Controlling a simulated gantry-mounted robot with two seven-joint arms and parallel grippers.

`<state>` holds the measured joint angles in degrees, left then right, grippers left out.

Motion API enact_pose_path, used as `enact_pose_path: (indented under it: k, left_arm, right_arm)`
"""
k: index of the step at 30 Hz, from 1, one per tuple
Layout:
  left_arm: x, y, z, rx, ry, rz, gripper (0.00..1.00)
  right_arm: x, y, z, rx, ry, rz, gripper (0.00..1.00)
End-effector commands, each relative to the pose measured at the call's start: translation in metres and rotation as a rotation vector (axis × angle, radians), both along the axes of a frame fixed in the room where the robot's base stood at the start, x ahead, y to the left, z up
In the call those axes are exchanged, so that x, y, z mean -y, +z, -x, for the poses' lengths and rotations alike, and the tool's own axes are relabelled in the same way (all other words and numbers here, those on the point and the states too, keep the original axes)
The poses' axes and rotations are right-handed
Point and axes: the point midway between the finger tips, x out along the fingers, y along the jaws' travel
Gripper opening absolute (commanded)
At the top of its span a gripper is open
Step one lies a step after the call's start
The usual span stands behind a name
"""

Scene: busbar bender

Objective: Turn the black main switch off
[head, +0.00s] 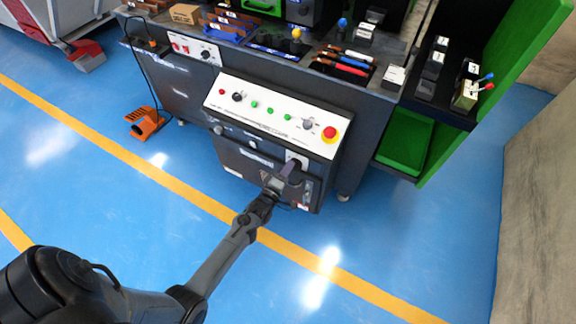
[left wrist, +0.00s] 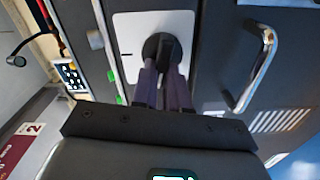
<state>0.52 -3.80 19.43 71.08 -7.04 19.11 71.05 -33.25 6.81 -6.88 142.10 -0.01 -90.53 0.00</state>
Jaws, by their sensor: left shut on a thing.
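The black main switch (left wrist: 161,46) is a round dark knob on a white square plate (left wrist: 126,30) in the left wrist view. In the head view the white plate (head: 298,157) is on the front of the dark cabinet, low on the right, below the control panel. My left gripper (left wrist: 163,75) reaches straight to the knob, its two fingers closed on it. In the head view my left gripper (head: 291,170) covers most of the switch. The knob's exact pointing direction is hidden by the fingers. My right gripper is not in view.
The white control panel (head: 262,118) with green buttons and a red emergency stop (head: 330,134) slopes above the switch. A metal handle (left wrist: 253,68) is beside the plate in the wrist view. An orange foot pedal (head: 144,123) stands on the floor. The blue floor in front is clear.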

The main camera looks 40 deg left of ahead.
Motion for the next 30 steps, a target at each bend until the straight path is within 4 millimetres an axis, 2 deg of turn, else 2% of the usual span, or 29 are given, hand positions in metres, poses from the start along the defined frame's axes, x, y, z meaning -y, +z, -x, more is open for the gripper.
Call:
enact_pose_path:
  k: [12,29,30]
  left_arm:
    - [0.0003,-0.0021,-0.0003,0.046,-0.001,0.204,0.00]
    - [-0.0001,-0.0034,-0.0001,0.054,0.000,0.237,0.00]
    - [-0.0001,-0.0034,0.0000,0.054,0.000,0.237,0.15]
  right_arm:
    - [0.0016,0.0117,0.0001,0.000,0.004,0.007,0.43]
    - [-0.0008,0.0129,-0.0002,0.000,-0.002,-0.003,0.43]
    - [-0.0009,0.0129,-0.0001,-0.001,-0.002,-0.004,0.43]
